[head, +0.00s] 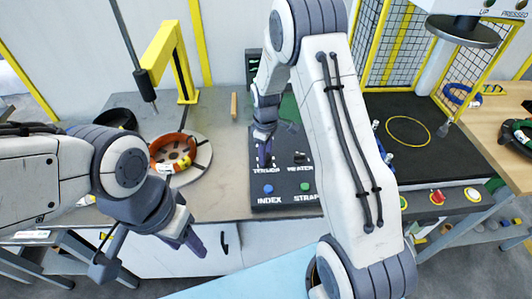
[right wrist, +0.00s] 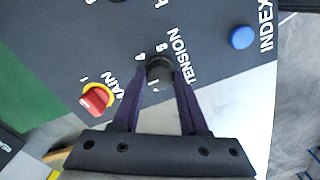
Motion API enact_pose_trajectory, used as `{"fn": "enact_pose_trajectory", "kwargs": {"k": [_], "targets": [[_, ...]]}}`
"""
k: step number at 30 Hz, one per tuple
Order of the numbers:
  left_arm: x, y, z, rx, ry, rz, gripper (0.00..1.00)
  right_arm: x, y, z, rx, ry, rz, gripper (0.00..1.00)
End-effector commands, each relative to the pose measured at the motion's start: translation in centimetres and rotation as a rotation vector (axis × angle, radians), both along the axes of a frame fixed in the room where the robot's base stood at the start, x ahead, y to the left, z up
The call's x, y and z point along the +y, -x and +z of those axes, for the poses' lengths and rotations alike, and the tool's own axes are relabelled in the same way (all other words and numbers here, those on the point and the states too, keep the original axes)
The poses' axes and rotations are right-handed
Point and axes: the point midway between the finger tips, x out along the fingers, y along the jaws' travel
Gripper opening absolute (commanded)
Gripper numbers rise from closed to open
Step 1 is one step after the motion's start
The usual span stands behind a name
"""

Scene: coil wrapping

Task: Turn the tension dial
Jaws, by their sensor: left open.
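The tension dial (right wrist: 159,68) is a dark round knob beside the word TENSION on the dark control panel (head: 268,203). My right gripper (right wrist: 160,78) points down at the panel, with one purple finger on each side of the dial. The fingers appear to touch its sides, so the gripper looks shut on it. In the head view the right gripper (head: 265,158) is above the TENSION label and hides the dial. My left gripper (head: 190,240) is open and empty, in front of the table's front edge, away from the panel.
A blue INDEX button (right wrist: 241,37) and a red knob with a yellow ring (right wrist: 97,98) flank the dial. A green STRAP button (head: 305,187) is on the panel. An orange coil (head: 172,152) sits on a round plate at left, near a yellow post (head: 182,60).

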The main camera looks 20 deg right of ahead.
Motion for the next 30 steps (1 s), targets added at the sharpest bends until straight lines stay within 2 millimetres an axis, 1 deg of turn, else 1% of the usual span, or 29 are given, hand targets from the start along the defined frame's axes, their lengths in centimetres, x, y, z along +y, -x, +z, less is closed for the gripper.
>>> {"fn": "enact_pose_trajectory", "kwargs": {"k": [8,14,20,30], "targets": [[0.00,0.00,0.00,0.000,0.000,0.000,0.50,-0.01,0.01,0.04,0.000,0.000,-0.010,0.00],[0.00,0.00,-0.02,0.000,0.000,0.000,0.50,-0.01,0.00,0.05,0.000,0.000,-0.073,0.00],[0.00,0.01,-0.06,0.000,0.000,0.000,0.50,-0.01,-0.01,0.06,0.000,0.000,-0.209,0.00],[0.00,0.00,-0.12,0.000,0.000,0.000,0.50,-0.02,-0.03,0.09,0.000,0.000,-0.527,0.00]]}}
